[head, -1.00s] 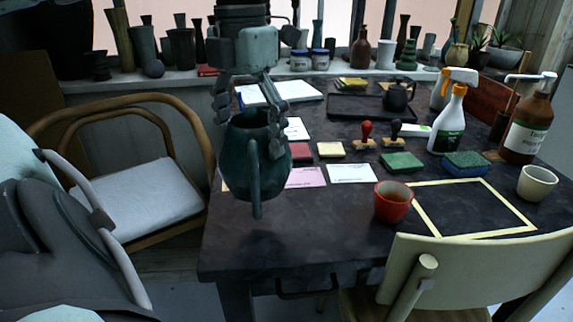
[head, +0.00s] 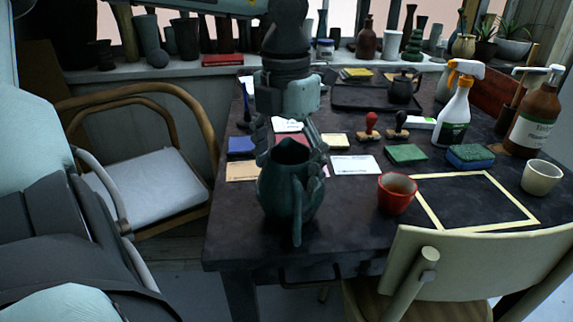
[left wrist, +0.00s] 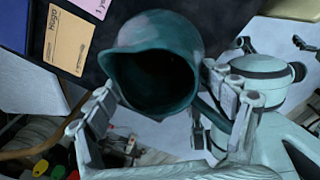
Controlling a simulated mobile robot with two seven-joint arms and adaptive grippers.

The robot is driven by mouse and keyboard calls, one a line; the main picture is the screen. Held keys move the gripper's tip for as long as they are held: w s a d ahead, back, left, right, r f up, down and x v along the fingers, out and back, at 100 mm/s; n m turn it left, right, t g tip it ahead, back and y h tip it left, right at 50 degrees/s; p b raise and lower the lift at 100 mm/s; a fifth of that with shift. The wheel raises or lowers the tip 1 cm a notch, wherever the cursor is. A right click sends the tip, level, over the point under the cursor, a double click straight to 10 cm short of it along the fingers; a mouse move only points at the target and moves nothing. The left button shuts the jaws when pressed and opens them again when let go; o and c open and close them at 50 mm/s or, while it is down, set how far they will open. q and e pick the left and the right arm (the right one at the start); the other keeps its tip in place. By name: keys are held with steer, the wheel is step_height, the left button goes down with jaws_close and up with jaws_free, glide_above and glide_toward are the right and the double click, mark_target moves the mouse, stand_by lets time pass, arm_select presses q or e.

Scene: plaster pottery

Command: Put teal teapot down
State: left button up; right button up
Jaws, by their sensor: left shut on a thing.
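The teal teapot (head: 284,195) is an open-topped jug with a spout and a handle, and looks upright over the table's near left part. Its handle points toward the head camera. My left gripper (head: 290,158) is shut on it, with the fingers on either side of the body. In the left wrist view the teapot (left wrist: 155,65) fills the space between the fingers and its open mouth faces the camera. I cannot tell whether its base touches the dark table (head: 345,225). My right gripper is not in view.
Paper cards (head: 355,165) and stampers (head: 371,125) lie behind. A pale chair (head: 450,262) stands at the table's front right. The near left table area is bare.

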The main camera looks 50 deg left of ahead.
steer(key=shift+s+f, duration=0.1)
arm_select(q)
steer(key=shift+f, duration=0.1)
steer(key=o, duration=1.8)
steer(key=shift+c, duration=0.2)
step_height(320, 180, up, 12)
steer(key=shift+p, duration=0.3)
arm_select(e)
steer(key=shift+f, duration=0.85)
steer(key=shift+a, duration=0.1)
